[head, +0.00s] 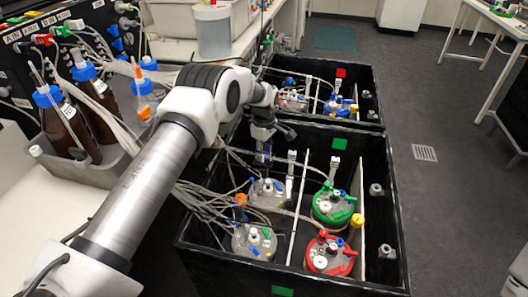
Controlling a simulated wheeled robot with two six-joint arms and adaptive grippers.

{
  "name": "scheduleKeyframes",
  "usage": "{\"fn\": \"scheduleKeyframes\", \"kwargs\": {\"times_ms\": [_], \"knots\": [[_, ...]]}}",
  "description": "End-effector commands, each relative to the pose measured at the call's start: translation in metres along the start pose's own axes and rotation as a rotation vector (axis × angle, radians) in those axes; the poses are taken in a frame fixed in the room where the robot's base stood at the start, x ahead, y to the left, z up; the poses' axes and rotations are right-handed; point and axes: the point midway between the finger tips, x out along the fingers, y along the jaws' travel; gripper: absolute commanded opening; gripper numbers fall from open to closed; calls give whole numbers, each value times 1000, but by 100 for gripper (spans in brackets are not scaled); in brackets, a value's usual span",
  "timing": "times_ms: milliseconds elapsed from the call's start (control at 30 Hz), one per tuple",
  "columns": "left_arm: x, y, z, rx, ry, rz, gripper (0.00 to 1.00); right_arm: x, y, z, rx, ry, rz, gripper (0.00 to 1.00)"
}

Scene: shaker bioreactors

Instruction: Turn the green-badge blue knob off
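A black open-topped box (395,215) holds several vessels and carries a green badge (339,143) on its far inner wall and another green badge (282,291) on its near side. Small blue parts show on the green-lidded vessel (333,207), the red-lidded vessel (328,256) and the clear vessels (254,241). I cannot tell which of them is the named knob, or whether it is on or off. My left gripper (270,136) is above the far left part of this box, near a pale upright fitting with blue on it. Its fingers are small and dark, so their opening is unclear. My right gripper is out of view.
A second black box (372,90) with a red badge (341,73) stands behind. Tubes run from the left into the near box. Brown bottles with blue caps (67,126) stand in a grey tray (92,170) at left. Open floor (450,200) lies to the right.

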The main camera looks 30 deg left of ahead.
Motion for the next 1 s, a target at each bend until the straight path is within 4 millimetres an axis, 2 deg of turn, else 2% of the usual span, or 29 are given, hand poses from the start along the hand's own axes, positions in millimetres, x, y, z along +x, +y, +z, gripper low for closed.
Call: {"fn": "scheduleKeyframes", "kwargs": {"times_ms": [467,667,1000], "knots": [[2,-1,0,68,0,-3,0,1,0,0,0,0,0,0],[2,-1,0,191,-1,-3,0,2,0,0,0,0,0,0],[3,-1,0,499,-1,-3,0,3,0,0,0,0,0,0]]}}
